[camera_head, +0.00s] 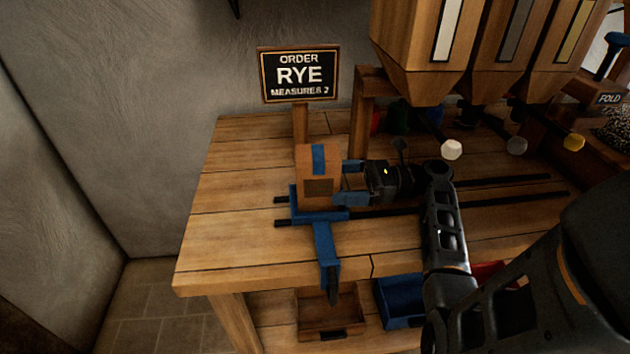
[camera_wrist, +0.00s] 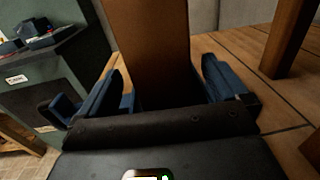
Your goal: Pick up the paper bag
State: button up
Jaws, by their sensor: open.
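The paper bag (camera_head: 319,186) is a brown upright block with a blue stripe on its top. It stands on a blue carriage (camera_head: 308,214) on the left part of the wooden bench. My gripper (camera_head: 346,181) is at the bag's right side, level with it, with its blue fingers pointing at the bag. In the wrist view the bag (camera_wrist: 152,45) rises between the two open fingers of my gripper (camera_wrist: 160,88). Gaps show between the bag and both fingers near their bases. I cannot tell whether the fingertips touch the bag.
The bench (camera_head: 235,220) has dark rails running to the right. An order sign (camera_head: 299,74) reads RYE, measures 2. Wooden hoppers (camera_head: 425,45) with levers hang at the back right. A wooden bin (camera_head: 325,315) and a blue bin (camera_head: 398,300) sit below. The bench's left end is clear.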

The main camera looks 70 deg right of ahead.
aim_at(317, 180)
jog(key=b+x, duration=0.2)
jog(key=x, duration=0.2)
jog(key=shift+w+b, duration=0.1)
jog(key=shift+b, duration=0.25)
jog(key=shift+w+a+r, duration=0.15)
jog(key=shift+w+a, duration=0.2)
jog(key=shift+w, duration=0.25)
jog(key=shift+c, duration=0.3)
jog(key=c, duration=1.2)
jog(key=shift+c, duration=0.5)
jog(key=shift+r, duration=0.2)
